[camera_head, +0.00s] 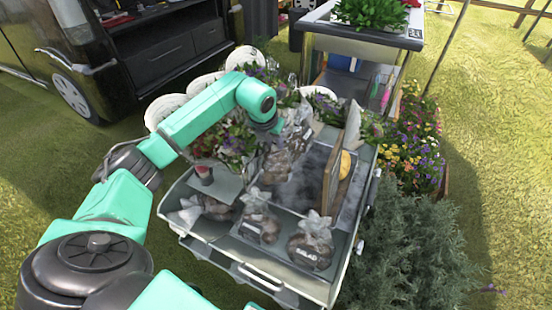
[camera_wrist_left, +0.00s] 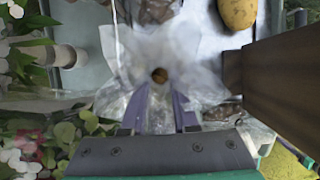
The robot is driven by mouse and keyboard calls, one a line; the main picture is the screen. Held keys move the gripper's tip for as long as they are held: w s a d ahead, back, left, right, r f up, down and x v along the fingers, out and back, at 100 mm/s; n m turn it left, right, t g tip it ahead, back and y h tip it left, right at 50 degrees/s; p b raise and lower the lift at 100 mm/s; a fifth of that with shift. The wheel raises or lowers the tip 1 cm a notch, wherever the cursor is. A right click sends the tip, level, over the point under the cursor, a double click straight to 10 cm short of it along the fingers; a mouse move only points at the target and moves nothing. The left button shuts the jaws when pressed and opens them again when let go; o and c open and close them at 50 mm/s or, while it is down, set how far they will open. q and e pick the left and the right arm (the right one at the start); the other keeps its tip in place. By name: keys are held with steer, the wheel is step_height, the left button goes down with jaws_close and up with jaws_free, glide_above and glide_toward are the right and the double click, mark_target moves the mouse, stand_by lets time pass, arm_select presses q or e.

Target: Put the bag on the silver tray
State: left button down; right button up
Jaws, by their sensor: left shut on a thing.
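My left gripper (camera_wrist_left: 158,108) is shut on the gathered top of a clear plastic bag (camera_wrist_left: 205,80). In the head view this bag (camera_head: 282,160) with brown contents hangs below the left gripper (camera_head: 280,128), which is partly hidden by my wrist. The bag is over the back middle of the cart. A silver-grey tray surface (camera_head: 300,190) lies below and in front of it; I cannot tell whether the bag touches it. Other bags (camera_head: 258,222) and (camera_head: 311,246) with brown contents sit along the cart's front. My right gripper is not in view.
A brown wooden board (camera_head: 331,180) stands upright right of the held bag, close to it in the wrist view (camera_wrist_left: 285,85). A yellow potato-like item (camera_head: 345,164) is beyond it. Potted flowers (camera_head: 228,140) crowd the left back. A bush (camera_head: 405,250) stands right of the cart.

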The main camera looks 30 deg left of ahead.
mark_target(274, 153)
arm_select(q)
step_height(274, 153, down, 6)
steer(key=shift+r+b, duration=0.2)
steer(key=shift+b, duration=0.15)
steer(key=c, duration=0.7)
jaws_free()
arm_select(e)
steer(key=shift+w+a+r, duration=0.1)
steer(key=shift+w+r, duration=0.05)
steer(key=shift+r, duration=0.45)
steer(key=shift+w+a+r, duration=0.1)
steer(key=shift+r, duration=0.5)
arm_select(q)
steer(key=shift+r, duration=0.15)
steer(key=p+v, duration=0.2)
steer(key=v, duration=0.9)
steer(key=shift+s+r, duration=0.25)
steer(key=shift+r, duration=0.1)
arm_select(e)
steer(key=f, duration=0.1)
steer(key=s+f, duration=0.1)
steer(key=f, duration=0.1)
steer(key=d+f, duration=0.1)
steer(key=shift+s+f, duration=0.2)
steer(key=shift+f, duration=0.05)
